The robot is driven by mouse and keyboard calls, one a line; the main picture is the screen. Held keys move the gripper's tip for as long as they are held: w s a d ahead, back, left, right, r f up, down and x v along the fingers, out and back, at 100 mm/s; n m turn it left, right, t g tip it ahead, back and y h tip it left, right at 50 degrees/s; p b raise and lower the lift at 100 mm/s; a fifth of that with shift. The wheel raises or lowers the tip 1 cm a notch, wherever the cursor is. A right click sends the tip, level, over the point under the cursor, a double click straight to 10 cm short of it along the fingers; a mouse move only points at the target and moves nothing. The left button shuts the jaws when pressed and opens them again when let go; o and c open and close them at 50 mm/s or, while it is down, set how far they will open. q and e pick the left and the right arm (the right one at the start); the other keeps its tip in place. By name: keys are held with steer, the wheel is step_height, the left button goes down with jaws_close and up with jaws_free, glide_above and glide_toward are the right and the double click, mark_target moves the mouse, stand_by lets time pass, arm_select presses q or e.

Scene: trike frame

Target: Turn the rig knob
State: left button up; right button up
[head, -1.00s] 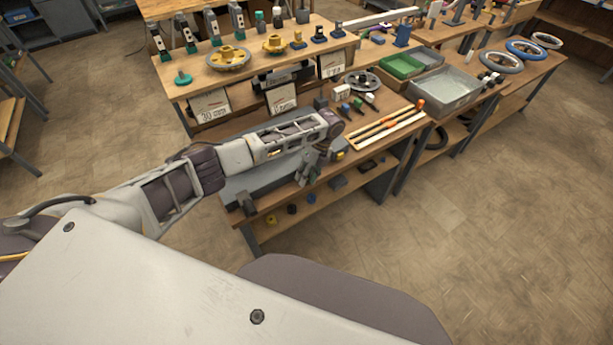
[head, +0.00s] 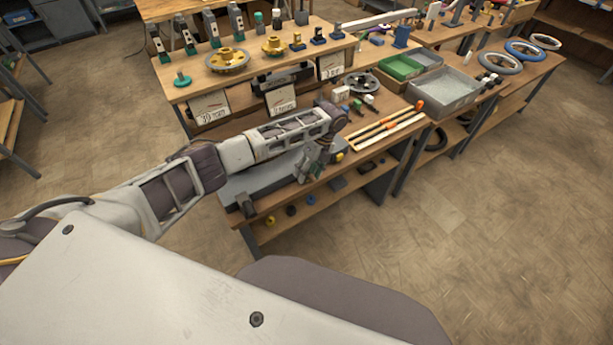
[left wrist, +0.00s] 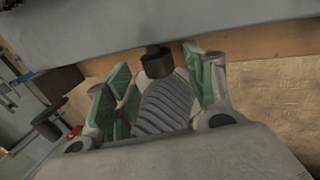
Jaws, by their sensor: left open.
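The grey rig (head: 247,184) lies along the front of the wooden bench, and its grey body fills the top of the left wrist view (left wrist: 170,22). A short dark knob (left wrist: 156,61) sticks out from the rig's edge toward my left gripper. My left gripper (head: 308,172) hangs at the rig's right part at the bench front. In the left wrist view its green-padded fingers (left wrist: 160,72) are open, one on each side of the knob. I cannot tell whether either pad touches it. In the head view the knob is hidden by the gripper. My right gripper is not in view.
A dark block (head: 246,208) is at the rig's left front end. Orange-tipped rods (head: 385,128) lie to the right of my gripper. Small parts lie on the lower shelf (head: 300,215). The floor in front is clear.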

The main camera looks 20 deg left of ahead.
arm_select(q)
steer(key=v, duration=0.9)
steer(key=shift+r, duration=0.25)
